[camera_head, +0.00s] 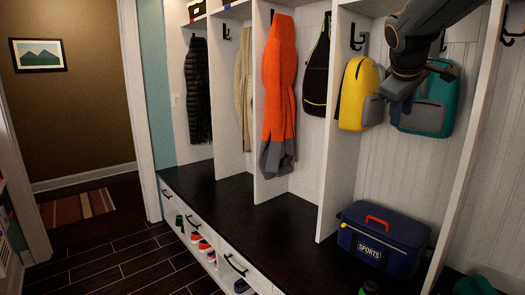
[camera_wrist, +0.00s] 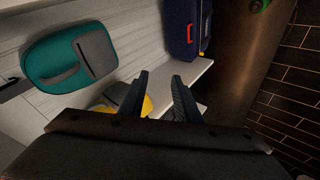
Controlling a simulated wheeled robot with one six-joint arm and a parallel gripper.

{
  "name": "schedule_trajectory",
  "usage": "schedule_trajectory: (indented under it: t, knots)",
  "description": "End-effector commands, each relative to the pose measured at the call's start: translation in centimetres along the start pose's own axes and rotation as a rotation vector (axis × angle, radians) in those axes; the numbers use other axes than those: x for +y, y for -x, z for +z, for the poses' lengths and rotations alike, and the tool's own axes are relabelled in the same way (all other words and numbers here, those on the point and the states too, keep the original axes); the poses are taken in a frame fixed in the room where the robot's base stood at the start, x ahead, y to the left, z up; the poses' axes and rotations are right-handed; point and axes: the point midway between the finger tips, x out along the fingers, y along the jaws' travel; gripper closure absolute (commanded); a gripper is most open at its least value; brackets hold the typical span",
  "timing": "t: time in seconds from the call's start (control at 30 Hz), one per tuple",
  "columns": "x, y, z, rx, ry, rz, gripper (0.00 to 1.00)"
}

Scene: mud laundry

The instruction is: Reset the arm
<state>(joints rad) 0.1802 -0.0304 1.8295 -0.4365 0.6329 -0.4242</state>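My gripper (camera_wrist: 160,95) shows in the wrist view with its two fingers apart and nothing between them. In the head view my arm reaches in from the top right, and my gripper (camera_head: 405,100) is in front of the yellow and teal backpacks. The yellow backpack (camera_head: 354,92) hangs at the divider. The teal backpack (camera_head: 430,105) hangs just right of it, partly hidden by my gripper. In the wrist view the teal backpack (camera_wrist: 60,68) is at the left, and part of the yellow backpack (camera_wrist: 147,106) shows behind the fingers.
A blue sports cooler (camera_head: 382,240) with a red handle sits on the dark bench (camera_head: 270,215). An orange coat (camera_head: 279,90), a black jacket (camera_head: 197,90) and a black bag (camera_head: 317,75) hang in the cubbies. Shoes (camera_head: 204,246) sit below. White dividers (camera_head: 350,150) separate the cubbies. Floor is open at left.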

Motion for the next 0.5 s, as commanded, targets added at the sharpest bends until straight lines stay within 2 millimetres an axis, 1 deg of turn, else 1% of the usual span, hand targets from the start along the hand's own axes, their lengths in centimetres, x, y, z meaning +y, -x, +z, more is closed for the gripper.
schedule_trajectory:
  t: [0.03,0.07,0.1,0.17,0.2,0.27,0.3,0.37,0.4,0.47,0.5]
  knots:
    - [-3.4,-1.3,1.0,-0.020,-0.025,-0.057,0.70]
    - [-5.3,-1.9,1.7,-0.032,-0.044,-0.087,0.70]
    - [-7.8,-2.6,2.6,-0.050,-0.070,-0.128,0.70]
    - [-11.6,-3.5,4.1,-0.081,-0.109,-0.188,0.70]
    - [-14.1,-4.0,5.3,-0.105,-0.136,-0.226,0.70]
    - [-17.9,-4.5,7.0,-0.143,-0.176,-0.281,0.70]
    - [-20.3,-4.8,8.3,-0.171,-0.203,-0.316,0.70]
    - [-23.9,-4.9,10.3,-0.217,-0.244,-0.366,0.70]
    - [-26.3,-4.8,11.8,-0.250,-0.272,-0.397,0.70]
    - [-29.7,-4.5,14.0,-0.303,-0.314,-0.440,0.70]
    - [-31.9,-4.2,15.5,-0.338,-0.339,-0.466,0.70]
